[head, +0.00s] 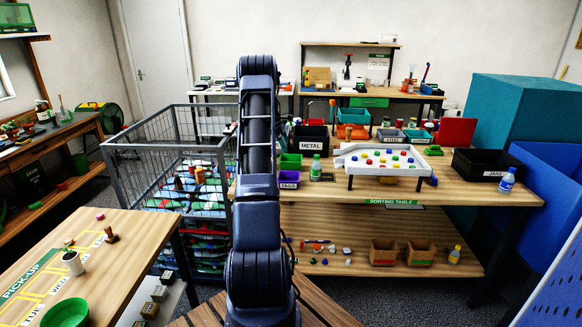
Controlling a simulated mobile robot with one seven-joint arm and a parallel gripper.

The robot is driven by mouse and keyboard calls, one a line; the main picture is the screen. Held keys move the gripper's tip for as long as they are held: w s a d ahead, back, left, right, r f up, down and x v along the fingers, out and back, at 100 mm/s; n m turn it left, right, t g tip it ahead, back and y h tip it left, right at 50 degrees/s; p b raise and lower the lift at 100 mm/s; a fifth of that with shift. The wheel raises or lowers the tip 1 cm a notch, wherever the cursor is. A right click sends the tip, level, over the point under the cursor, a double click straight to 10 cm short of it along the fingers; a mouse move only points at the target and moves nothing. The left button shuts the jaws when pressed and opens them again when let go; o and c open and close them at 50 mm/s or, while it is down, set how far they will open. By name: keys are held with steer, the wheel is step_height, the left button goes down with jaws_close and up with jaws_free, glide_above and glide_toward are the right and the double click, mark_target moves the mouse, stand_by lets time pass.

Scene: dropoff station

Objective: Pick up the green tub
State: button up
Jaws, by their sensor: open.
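A round green tub (65,313) stands on the wooden pick-up table at the bottom left, near its front edge and partly cut off by the frame. A small green bin (290,161) also stands on the sorting table, just right of my arm. My dark arm rises through the middle of the head view and bends at the top. My gripper does not show; the arm's far end is hidden or outside the view.
The pick-up table (125,262) also holds a white cup (73,263) and small pegs. A wire cage cart (135,165) full of items stands behind it. The sorting table (400,190) on the right carries black bins (478,165) and a white tray (345,160).

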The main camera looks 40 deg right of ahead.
mark_target(291, 164)
steer(key=x, duration=0.6)
steer(key=shift+w+d, duration=0.1)
steer(key=shift+d+f, duration=0.2)
steer(key=shift+f, duration=1.1)
steer(key=shift+d+f, duration=0.25)
steer(key=shift+f, duration=1.1)
steer(key=shift+f, duration=0.25)
steer(key=c, duration=0.8)
